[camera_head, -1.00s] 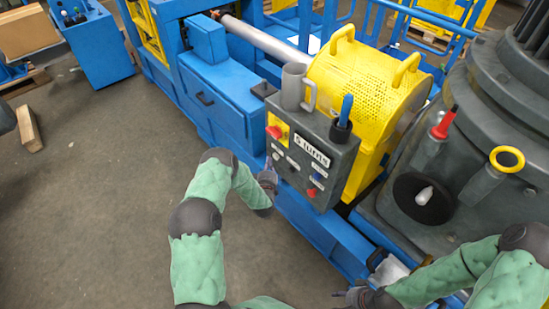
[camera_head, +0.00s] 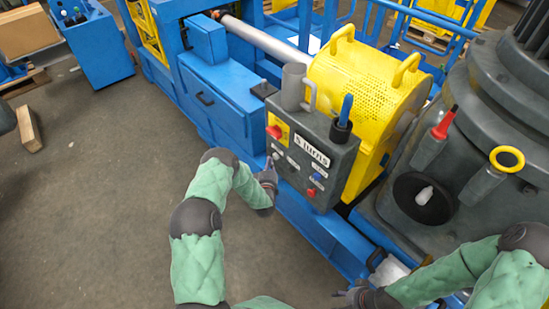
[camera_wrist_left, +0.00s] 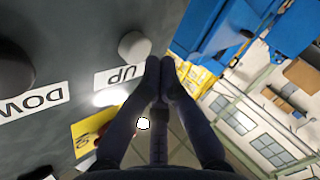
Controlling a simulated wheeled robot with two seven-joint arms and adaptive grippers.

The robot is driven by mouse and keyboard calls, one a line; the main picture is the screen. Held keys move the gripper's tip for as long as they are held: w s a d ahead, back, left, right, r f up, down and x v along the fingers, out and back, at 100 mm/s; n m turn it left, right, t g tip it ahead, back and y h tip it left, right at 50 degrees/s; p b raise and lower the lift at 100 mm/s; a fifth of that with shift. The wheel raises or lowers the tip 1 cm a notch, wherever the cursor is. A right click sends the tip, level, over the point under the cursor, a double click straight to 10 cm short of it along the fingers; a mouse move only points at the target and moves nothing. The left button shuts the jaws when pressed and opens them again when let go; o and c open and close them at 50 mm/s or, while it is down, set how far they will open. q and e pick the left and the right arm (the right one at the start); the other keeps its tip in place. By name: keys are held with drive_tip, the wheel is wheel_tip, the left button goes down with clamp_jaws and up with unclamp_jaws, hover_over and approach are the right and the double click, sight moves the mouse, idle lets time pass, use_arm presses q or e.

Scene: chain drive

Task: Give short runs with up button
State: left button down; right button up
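The grey control panel (camera_head: 340,160) stands on the blue machine and carries a "5 turns" label. In the left wrist view a round light-grey button (camera_wrist_left: 134,45) sits beside the UP label (camera_wrist_left: 122,76). A dark button (camera_wrist_left: 14,76) sits beside the DOWN label (camera_wrist_left: 32,100). My left gripper (camera_head: 271,164) is at the panel's left edge. In the left wrist view its fingertips (camera_wrist_left: 160,66) are together and empty, just right of the UP button; I cannot tell if they touch it. My right gripper (camera_head: 342,293) is low in the head view, its fingers too small to judge.
A red switch on a yellow plate (camera_head: 275,131), a blue button (camera_head: 316,176) and a red button (camera_head: 311,192) are on the panel. A grey mug (camera_head: 293,87) stands on top. A yellow perforated guard (camera_head: 365,85) is behind. Open floor (camera_head: 100,210) lies to the left.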

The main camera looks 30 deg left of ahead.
use_arm(q)
drive_tip(key=shift+w+d, duration=0.1)
drive_tip(key=shift+w, duration=0.15)
drive_tip(key=shift+w+d, duration=0.15)
drive_tip(key=shift+w, duration=0.3)
idle(2.3)
drive_tip(key=shift+s, duration=0.1)
idle(1.3)
drive_tip(key=shift+s+a, duration=0.3)
drive_tip(key=shift+s, duration=0.45)
drive_tip(key=shift+s+a, duration=0.1)
drive_tip(key=s, duration=0.1)
drive_tip(key=s+a+p, duration=0.1)
drive_tip(key=s, duration=0.2)
drive_tip(key=shift+s+a, duration=0.25)
drive_tip(key=shift+a, duration=0.15)
drive_tip(key=shift+d, duration=0.1)
